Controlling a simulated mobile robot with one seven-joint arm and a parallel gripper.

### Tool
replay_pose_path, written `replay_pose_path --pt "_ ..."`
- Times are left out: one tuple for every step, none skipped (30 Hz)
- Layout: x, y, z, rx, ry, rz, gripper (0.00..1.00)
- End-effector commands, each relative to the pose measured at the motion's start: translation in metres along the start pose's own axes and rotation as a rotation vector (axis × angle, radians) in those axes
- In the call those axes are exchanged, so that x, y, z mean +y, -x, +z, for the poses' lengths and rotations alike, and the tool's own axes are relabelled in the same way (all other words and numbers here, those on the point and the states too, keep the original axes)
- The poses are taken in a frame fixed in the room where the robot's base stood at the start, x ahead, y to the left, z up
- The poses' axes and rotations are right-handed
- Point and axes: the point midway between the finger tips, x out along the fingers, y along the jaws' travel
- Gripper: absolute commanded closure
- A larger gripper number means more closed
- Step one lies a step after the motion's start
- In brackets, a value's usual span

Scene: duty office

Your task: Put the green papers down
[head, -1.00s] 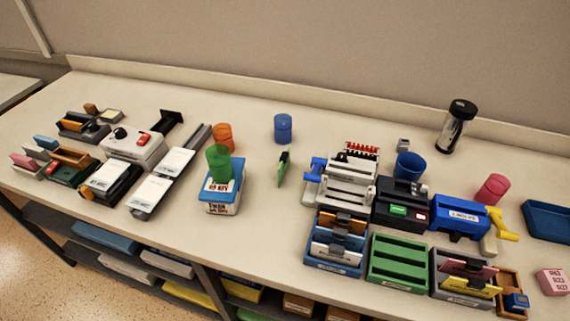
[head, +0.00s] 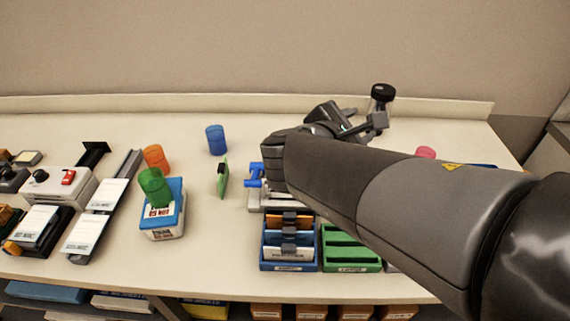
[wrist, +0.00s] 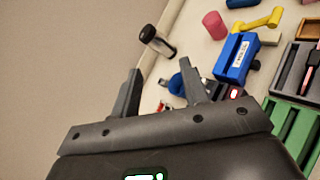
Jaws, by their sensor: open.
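The green papers (head: 223,178) stand on edge on the counter in the head view, a thin green sheet or bundle with a small dark clip-like part. They are left of the stapler and tray cluster, and nothing holds them. My gripper (wrist: 160,88) is open and empty in the wrist view, its two dark fingers spread. In the head view my arm reaches across the right side, with the hand above the back of the counter, well right of the green papers. The papers are not in the wrist view. A green tray (head: 350,262) stands at the front, partly hidden by my arm.
A blue cup (head: 216,140), an orange cup (head: 156,158) and a green cup (head: 154,188) on a box stand left of the papers. A blue tray (head: 290,267) with cards is at the front. A dark-lidded bottle (wrist: 158,42) stands near the wall.

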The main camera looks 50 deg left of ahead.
Motion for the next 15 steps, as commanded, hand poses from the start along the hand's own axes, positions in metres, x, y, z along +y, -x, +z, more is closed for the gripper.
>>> replay_pose_path --pt "0.025 0.016 -0.024 0.005 0.082 0.080 0.59" --pt "0.039 0.025 -0.037 0.002 0.130 0.127 0.59" --pt "0.057 0.039 -0.053 -0.003 0.190 0.191 0.59" --pt "0.070 0.050 -0.066 -0.007 0.236 0.239 0.59" --pt "0.082 0.062 -0.078 -0.013 0.278 0.287 0.59" --pt "0.096 0.078 -0.095 -0.020 0.333 0.350 0.59" --pt "0.107 0.091 -0.108 -0.027 0.372 0.397 0.59" --pt "0.117 0.105 -0.120 -0.035 0.410 0.444 0.59" --pt "0.128 0.124 -0.137 -0.046 0.458 0.505 0.59" --pt "0.136 0.138 -0.149 -0.054 0.493 0.551 0.59" --pt "0.143 0.153 -0.161 -0.063 0.526 0.596 0.59" --pt "0.152 0.173 -0.177 -0.076 0.568 0.656 0.59" --pt "0.158 0.189 -0.189 -0.088 0.598 0.702 0.59" --pt "0.163 0.205 -0.201 -0.099 0.628 0.748 0.59" --pt "0.145 0.185 -0.220 -0.098 0.630 0.721 0.59"
